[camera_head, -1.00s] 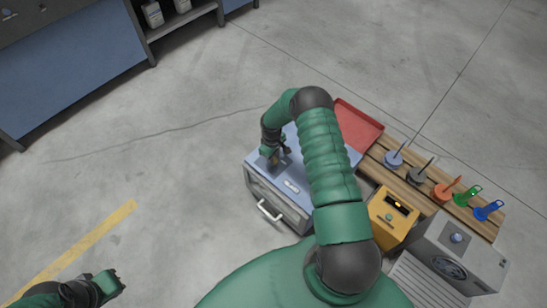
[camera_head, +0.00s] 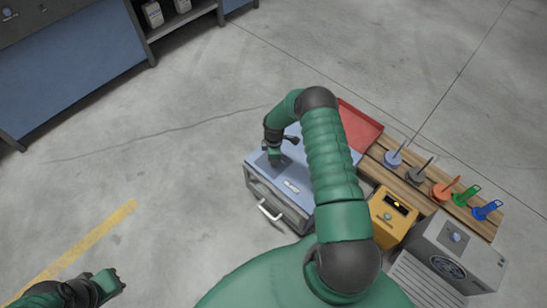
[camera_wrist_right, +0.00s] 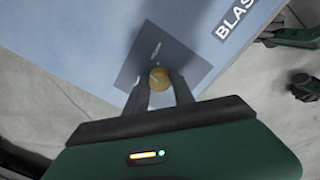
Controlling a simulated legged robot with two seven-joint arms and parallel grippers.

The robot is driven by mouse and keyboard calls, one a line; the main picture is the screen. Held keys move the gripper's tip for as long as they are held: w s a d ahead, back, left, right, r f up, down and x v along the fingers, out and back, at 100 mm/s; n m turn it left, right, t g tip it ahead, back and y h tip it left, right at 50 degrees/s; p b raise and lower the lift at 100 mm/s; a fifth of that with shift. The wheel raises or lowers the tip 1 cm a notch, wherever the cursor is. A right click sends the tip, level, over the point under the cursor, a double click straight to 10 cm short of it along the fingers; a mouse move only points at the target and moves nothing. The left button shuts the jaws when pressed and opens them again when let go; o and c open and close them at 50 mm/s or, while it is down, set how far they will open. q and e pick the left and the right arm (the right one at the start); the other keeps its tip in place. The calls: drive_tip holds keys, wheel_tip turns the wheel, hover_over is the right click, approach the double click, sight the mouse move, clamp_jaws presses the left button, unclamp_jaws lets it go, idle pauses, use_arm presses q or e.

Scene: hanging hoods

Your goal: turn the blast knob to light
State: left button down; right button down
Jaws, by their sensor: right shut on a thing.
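The blast cabinet (camera_head: 300,205) is a blue-grey box with a pale front handle, left of the bench in the head view. Its top carries a small label (camera_head: 292,186); part of the lettering, "BLAS", shows in the wrist view. The blast knob (camera_wrist_right: 159,78) is round and brass-coloured, on a dark square plate (camera_wrist_right: 185,65). My right gripper (camera_wrist_right: 161,92) is shut on the knob, a finger on each side. In the head view my right gripper (camera_head: 274,158) points down onto the cabinet top, the knob hidden. My left gripper (camera_head: 112,282) is low at the left, away from everything; its opening is unclear.
A red tray (camera_head: 358,125) lies behind the cabinet on a slatted wooden bench (camera_head: 405,185). Several coloured tools stand along the bench. A yellow box (camera_head: 392,218) and a grey machine (camera_head: 458,250) stand to the right. The floor to the left is clear.

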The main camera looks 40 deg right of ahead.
drive_tip(key=n, duration=0.6)
drive_tip(key=shift+d, duration=0.2)
drive_tip(key=n+b, duration=0.1)
drive_tip(key=n, duration=0.5)
drive_tip(key=shift+w+r+y, duration=0.1)
drive_tip(key=shift+w+y, duration=0.05)
drive_tip(key=shift+y, duration=0.15)
drive_tip(key=shift+d, duration=0.1)
drive_tip(key=c, duration=1.2)
unclamp_jaws()
drive_tip(key=shift+c, duration=0.2)
drive_tip(key=shift+o, duration=0.8)
wheel_tip(320, 180, up, 16)
drive_tip(key=p, duration=0.5)
drive_tip(key=shift+s+r+p, duration=0.25)
drive_tip(key=shift+s+p, duration=0.05)
drive_tip(key=shift+s, duration=0.15)
drive_tip(key=shift+d, duration=0.1)
